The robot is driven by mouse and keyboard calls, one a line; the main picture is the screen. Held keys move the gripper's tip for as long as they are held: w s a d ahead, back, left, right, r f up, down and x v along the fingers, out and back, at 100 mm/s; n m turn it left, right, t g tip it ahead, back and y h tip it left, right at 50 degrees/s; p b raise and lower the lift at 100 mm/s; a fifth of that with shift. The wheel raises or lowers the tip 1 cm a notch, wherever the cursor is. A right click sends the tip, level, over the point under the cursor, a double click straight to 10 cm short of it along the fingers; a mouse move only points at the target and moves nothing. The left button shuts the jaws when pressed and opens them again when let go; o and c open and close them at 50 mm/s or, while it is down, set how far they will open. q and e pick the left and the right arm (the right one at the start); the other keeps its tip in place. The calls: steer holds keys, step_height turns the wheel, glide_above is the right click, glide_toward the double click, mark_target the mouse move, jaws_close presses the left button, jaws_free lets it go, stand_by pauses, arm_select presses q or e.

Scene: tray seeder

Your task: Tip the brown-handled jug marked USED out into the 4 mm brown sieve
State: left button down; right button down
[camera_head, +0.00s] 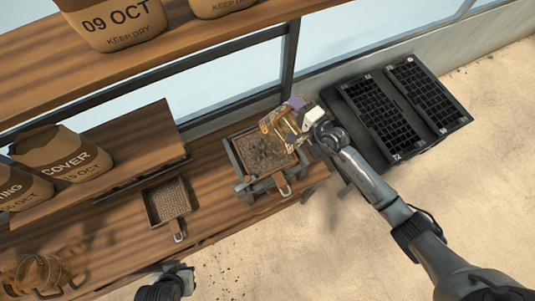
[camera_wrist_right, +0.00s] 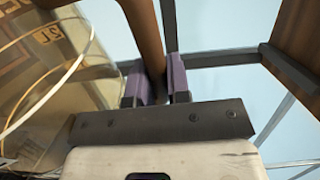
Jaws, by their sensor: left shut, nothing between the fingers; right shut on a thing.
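The clear jug (camera_head: 279,128) is tilted over a brown-framed sieve (camera_head: 241,160) on a stand in the head view. My right gripper (camera_head: 297,104) is shut on its brown handle (camera_wrist_right: 148,40), between the purple finger pads in the right wrist view. The jug's wall also fills the left of that view, with a 2L mark; no USED mark is readable. Dark, crumbly material lies in the sieve under the jug. The sieve's size mark is not readable. My left gripper (camera_head: 184,274) is shut and empty at the bottom of the head view, away from the jug.
A second, empty sieve (camera_head: 170,202) lies on the bench to the left. More clear jugs (camera_head: 36,272) stand at lower left. Labelled sacks (camera_head: 62,160) sit on a raised shelf. Black cell trays (camera_head: 380,120) are at right. A dark window bar (camera_head: 290,58) rises behind the jug.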

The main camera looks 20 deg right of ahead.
steer(key=w+d+f+m+b, duration=0.3)
steer(key=d+m+b, duration=0.3)
steer(key=d+b, duration=0.15)
steer(key=w+d+f+m+b, duration=0.3)
steer(key=d+f+m+b, duration=0.15)
steer(key=d+b, duration=0.3)
steer(key=w+d+f+m+b, duration=0.2)
steer(key=d+f+m+b, duration=0.1)
steer(key=f+m+b, duration=0.5)
steer(key=shift+d, duration=0.1)
